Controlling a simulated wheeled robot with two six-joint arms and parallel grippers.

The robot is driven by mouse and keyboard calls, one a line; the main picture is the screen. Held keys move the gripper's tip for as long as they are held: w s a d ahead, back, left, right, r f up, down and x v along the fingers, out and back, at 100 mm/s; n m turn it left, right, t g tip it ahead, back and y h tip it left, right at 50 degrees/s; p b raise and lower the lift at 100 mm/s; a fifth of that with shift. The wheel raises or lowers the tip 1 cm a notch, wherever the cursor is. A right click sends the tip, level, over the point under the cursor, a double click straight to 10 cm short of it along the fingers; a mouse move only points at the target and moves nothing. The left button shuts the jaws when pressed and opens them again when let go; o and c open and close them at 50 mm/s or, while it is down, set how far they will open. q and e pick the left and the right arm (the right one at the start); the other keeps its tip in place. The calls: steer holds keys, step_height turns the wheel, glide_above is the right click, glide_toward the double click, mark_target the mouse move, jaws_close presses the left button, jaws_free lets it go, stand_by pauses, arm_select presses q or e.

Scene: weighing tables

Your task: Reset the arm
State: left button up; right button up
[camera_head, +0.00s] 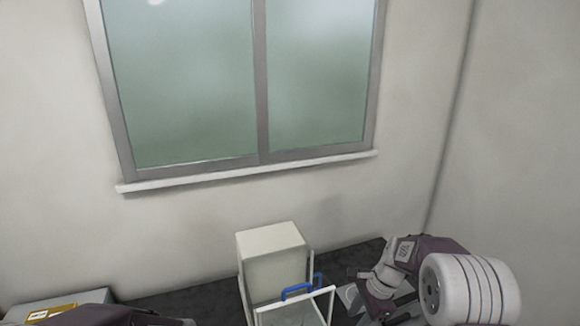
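My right arm comes in from the lower right. Its wrist and the area of my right gripper (378,296) are over the dark table (205,298), just right of the pale box-shaped device. The fingers are small and partly hidden by my arm, so I cannot tell whether they are open or shut, or whether they hold anything. Only a dark link of my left arm shows at the bottom left edge. My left gripper is out of view.
A pale box-shaped device (271,262) with a clear-walled front part and a blue handle (298,290) stands on the table. A grey box (90,296) with a yellow label is at the lower left. Behind are a wall and a window (190,80).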

steer(key=s+f+n+h+b, duration=0.2)
steer(key=s+f+n, duration=0.1)
steer(key=s+n, duration=1.2)
steer(key=s, duration=0.3)
steer(key=shift+s+f+n+h+b, duration=0.2)
steer(key=shift+s+n+h+b, duration=0.1)
stand_by(0.8)
